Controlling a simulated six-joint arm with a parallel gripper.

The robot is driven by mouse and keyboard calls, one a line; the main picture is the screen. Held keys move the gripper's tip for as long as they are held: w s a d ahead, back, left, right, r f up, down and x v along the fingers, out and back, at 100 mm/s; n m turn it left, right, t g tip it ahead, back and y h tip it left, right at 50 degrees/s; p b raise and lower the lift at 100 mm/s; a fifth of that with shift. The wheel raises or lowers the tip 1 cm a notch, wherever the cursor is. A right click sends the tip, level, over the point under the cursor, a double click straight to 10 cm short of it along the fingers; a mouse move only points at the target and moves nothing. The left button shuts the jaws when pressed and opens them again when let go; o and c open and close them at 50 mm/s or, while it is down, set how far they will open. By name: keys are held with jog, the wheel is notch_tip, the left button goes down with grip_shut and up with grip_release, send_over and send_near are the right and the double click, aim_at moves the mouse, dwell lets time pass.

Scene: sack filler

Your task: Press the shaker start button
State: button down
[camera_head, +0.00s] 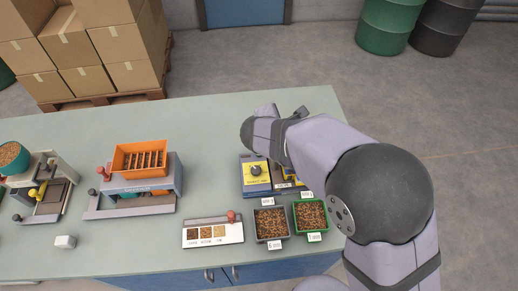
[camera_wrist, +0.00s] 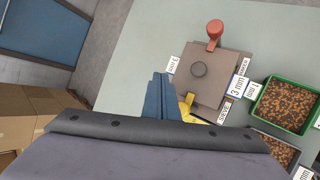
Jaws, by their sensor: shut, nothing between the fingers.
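My gripper (camera_wrist: 160,78) shows in the wrist view with its blue-grey fingers together and nothing between them. A yellow tab (camera_wrist: 189,101) lies close beside the fingers. I cannot tell which part is the shaker start button. In the head view, a blue box with a yellow top (camera_head: 255,184) and a black knob (camera_head: 256,170) stands under my wrist. My arm hides the unit to its right and the fingertips.
A red-knobbed lever (camera_wrist: 215,30) rises behind the plate. A green tray (camera_head: 297,224) and a grey tray (camera_head: 257,232) of pellets stand in front. An orange bin (camera_head: 119,160) on a stand and a panel with a red knob (camera_head: 232,216) are to the left.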

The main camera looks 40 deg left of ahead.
jog(key=s+a+f+n+y, duration=0.1)
jog(key=s+a+n, duration=0.1)
jog(key=s+a, duration=0.2)
jog(key=shift+a+n+p, duration=0.3)
jog(key=shift+a+p, duration=0.05)
jog(key=shift+a, duration=0.9)
jog(key=shift+w+f, duration=0.1)
notch_tip(320, 180, down, 7)
jog(key=b, duration=0.5)
jog(key=shift+f+b, duration=0.15)
jog(key=shift+b, duration=0.15)
jog(key=shift+f+b, duration=0.7)
jog(key=shift+f, duration=0.15)
dwell(0.4)
jog(key=shift+f+b, duration=0.25)
jog(key=shift+b, duration=0.35)
